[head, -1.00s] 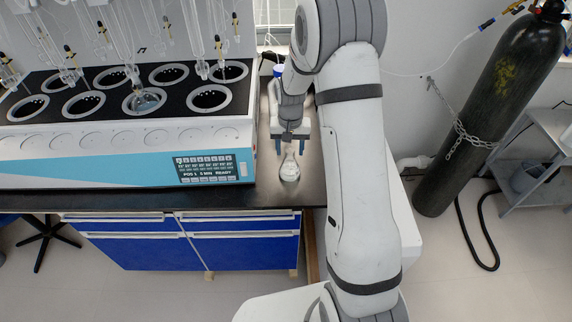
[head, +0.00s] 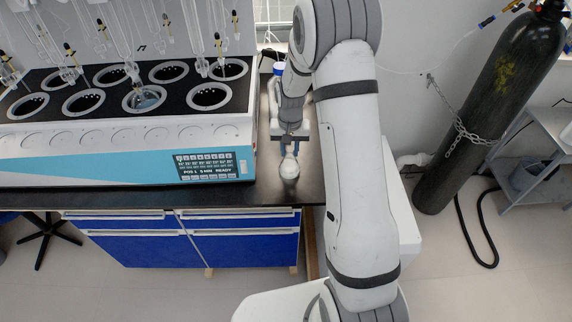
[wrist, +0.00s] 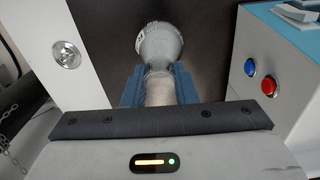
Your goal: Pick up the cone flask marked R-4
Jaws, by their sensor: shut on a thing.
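A cone flask (head: 289,168) of clear glass with whitish contents stands at the front right of the dark bench top, right of the distiller. It also shows in the wrist view (wrist: 160,45), with its neck towards me. Small dark marking shows on its side but is too small to read. My gripper (head: 289,148) is above the flask with its blue fingers at the neck. In the wrist view my gripper (wrist: 158,88) has one finger on each side of the neck and is shut on it. The flask appears upright.
The multi distiller (head: 120,150) with several round wells stands just left of the flask. Blue and red buttons (wrist: 269,86) are on its side. A dark gas cylinder (head: 490,110) is chained at the right. The bench's front edge (head: 270,206) lies close to the flask.

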